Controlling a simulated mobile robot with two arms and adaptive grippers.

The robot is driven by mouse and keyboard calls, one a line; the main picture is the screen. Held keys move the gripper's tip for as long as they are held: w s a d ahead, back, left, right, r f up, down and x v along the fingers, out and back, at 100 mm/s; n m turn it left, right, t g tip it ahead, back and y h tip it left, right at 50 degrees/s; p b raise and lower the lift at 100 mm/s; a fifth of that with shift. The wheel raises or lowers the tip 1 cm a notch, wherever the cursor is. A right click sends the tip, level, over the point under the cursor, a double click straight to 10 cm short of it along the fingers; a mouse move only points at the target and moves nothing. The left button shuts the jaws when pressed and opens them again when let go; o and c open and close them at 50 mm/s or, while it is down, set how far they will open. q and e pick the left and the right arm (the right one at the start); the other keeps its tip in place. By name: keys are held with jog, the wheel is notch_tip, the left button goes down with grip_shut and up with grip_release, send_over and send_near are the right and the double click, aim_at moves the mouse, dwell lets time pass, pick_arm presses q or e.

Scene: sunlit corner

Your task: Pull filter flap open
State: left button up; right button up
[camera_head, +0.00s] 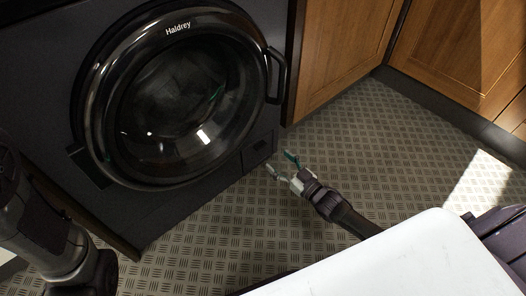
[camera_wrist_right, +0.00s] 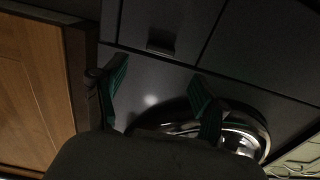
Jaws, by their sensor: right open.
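The filter flap (camera_head: 257,153) is a dark panel at the lower right corner of the black washing machine (camera_head: 60,95), close to the floor. It looks closed. In the right wrist view the flap (camera_wrist_right: 178,18) is at the top, with a small dark recess (camera_wrist_right: 162,40) near its lower edge. My right gripper (camera_head: 281,164) is low over the floor just in front of the flap, open and empty. In the right wrist view its two green-padded fingers (camera_wrist_right: 160,85) are spread apart below the recess, not visibly touching the flap. My left arm shows at lower left; its gripper is out of view.
The round glass door (camera_head: 165,110) of the machine is shut, with a handle (camera_head: 276,75) on its right side. Wooden cabinets (camera_head: 345,45) stand to the right. The patterned floor (camera_head: 400,135) in front of them is clear.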

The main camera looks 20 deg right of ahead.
aim_at(263, 147)
jog(key=b+x, duration=0.1)
jog(key=x, duration=0.2)
jog(key=b+x, duration=0.2)
jog(key=x, duration=0.1)
jog(key=shift+w+f, duration=0.2)
jog(key=shift+w, duration=0.1)
jog(key=shift+b+x, duration=0.35)
jog(key=shift+x, duration=0.4)
jog(key=shift+r, duration=0.1)
jog(key=shift+c, duration=0.2)
grip_shut()
